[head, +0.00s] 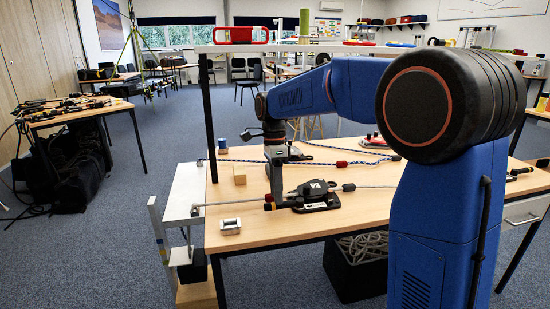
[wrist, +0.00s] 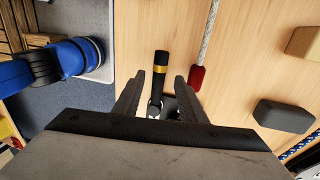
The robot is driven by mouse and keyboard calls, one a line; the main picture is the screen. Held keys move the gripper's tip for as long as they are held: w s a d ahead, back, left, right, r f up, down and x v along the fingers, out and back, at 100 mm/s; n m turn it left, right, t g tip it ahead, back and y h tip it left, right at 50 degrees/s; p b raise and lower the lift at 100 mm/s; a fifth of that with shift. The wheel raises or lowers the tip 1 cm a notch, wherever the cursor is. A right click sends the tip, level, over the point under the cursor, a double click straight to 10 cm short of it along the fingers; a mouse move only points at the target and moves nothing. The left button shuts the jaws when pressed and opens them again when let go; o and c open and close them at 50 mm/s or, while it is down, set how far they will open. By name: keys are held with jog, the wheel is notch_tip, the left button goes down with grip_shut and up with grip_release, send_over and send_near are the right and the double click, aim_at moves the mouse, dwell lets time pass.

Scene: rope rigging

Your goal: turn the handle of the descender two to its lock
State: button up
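In the head view a black descender (head: 314,195) lies on the wooden table, with a pale rope running from it to both sides. In the wrist view a black handle (wrist: 160,66) with a yellow band lies between my gripper's two fingers. My gripper (wrist: 159,82) is open, one finger on each side of the handle; I cannot tell whether either finger touches it. The descender's body is mostly hidden behind the gripper there. In the head view my gripper (head: 276,198) points down at the descender's left end. No label shows which descender is two.
A red rope sleeve (wrist: 197,78) lies close right of my fingers, with a grey block (wrist: 283,115) farther right. A wooden block (head: 239,175) and a small metal fitting (head: 230,226) stand left on the table (head: 255,225). A black post (head: 208,120) rises at its left edge.

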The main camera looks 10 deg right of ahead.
notch_tip(320, 180, up, 15)
jog(key=w, duration=0.3)
jog(key=shift+f, duration=0.15)
jog(key=s+d+n+t, duration=0.2)
jog(key=s+d+n, duration=0.2)
jog(key=s, duration=0.5)
jog(key=s+d+f+n+t, duration=0.2)
jog(key=s+d+f+n, duration=0.2)
jog(key=s, duration=0.9)
jog(key=s+d+f+n+t, duration=0.3)
jog(key=s+f+n, duration=0.7)
jog(key=f, duration=0.5)
jog(key=s+d, duration=0.1)
jog(key=s, duration=0.1)
jog(key=shift+s+f, duration=0.3)
jog(key=shift+s, duration=0.1)
jog(key=shift+o, duration=0.2)
